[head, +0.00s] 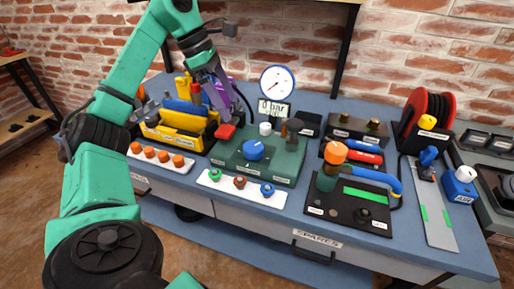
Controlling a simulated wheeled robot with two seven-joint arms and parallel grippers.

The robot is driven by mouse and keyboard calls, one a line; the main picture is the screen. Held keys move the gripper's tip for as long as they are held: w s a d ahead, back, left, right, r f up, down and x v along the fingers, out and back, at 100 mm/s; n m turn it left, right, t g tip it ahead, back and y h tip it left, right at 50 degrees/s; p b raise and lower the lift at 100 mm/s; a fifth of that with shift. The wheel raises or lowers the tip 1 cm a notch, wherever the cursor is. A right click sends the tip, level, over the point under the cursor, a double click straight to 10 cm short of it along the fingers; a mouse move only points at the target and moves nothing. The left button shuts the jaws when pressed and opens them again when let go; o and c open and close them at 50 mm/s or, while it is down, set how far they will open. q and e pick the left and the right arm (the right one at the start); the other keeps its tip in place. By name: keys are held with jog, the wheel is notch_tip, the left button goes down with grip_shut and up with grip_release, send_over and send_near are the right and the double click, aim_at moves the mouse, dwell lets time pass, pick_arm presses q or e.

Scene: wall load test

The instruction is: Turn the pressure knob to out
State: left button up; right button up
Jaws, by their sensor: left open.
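The blue round knob (253,150) sits on the sloped top of a dark green box (283,163) at the middle of the bench. A pale mark shows on the knob; its setting is too small to read. Behind the box stands a white dial gauge (277,83), with a display (273,109) reading 0 bar. My left gripper (226,119) has purple fingers, is open, and hangs above and to the left of the knob, apart from it, near a red block (225,132). My right gripper is not in view.
A yellow tool bin (172,138) stands left of the green box. White strips with orange (163,157) and coloured fittings (240,187) lie along the front. A black panel with an orange-topped cylinder (333,152) and a red hose reel (427,112) stand to the right.

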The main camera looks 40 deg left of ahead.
aim_at(253, 147)
pick_arm(q)
jog(key=b+x, duration=0.5)
jog(key=x, duration=0.8)
jog(key=shift+d+f, duration=0.1)
jog(key=shift+f, duration=0.05)
jog(key=shift+w+d+f, duration=0.1)
jog(key=shift+d+f, duration=0.1)
jog(key=shift+f, duration=0.25)
jog(key=c, duration=1.4)
jog(key=shift+o, duration=0.2)
